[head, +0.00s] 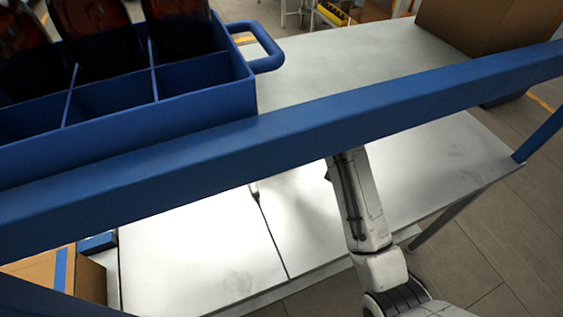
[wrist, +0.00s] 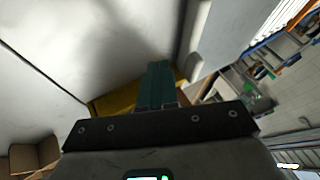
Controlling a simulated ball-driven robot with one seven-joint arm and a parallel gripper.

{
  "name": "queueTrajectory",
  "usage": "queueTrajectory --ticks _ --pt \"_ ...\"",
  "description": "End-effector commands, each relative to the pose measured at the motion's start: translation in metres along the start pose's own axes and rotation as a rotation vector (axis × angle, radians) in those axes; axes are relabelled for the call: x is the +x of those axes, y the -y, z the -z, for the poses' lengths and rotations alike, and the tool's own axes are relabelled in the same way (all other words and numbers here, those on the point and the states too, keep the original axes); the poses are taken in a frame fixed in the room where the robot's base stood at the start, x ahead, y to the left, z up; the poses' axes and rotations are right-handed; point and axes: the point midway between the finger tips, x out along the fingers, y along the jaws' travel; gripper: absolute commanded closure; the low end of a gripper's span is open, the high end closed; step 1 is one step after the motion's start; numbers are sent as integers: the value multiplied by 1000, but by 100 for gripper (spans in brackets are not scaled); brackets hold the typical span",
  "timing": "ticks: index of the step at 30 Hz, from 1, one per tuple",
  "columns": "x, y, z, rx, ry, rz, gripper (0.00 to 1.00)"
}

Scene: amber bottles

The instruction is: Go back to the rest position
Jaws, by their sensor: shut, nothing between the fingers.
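My gripper (wrist: 158,70) shows in the wrist view with its teal fingers together and nothing between them. In the head view my white arm rises from the lower right and passes behind a blue bar, which hides most of the gripper end. Dark amber bottles (head: 98,38) stand in the back compartments of a blue divided crate (head: 215,108) at the upper left of the head view. The front compartments that show look empty. My gripper is apart from the crate and bottles.
A blue bar (head: 300,135) crosses the head view. Grey metal table surfaces (head: 190,255) lie below and behind it, largely bare. A cardboard box (head: 490,25) stands at the upper right, another (head: 90,280) at the lower left. In the wrist view, cluttered shelving (wrist: 265,60) is at the right.

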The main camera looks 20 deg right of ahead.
Motion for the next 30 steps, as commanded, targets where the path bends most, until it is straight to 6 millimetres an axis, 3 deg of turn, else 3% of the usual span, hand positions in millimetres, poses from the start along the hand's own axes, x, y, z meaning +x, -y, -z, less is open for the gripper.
queueTrajectory --ticks 6,17,20,24,30 --pt "-24 0 1 1 -2 0 100" --pt "-25 -1 -6 3 2 -7 100" --pt "-19 -4 -30 9 3 -43 100" --pt "-16 -10 -87 18 2 -140 100" --pt "-35 -20 -166 10 -1 -302 100"
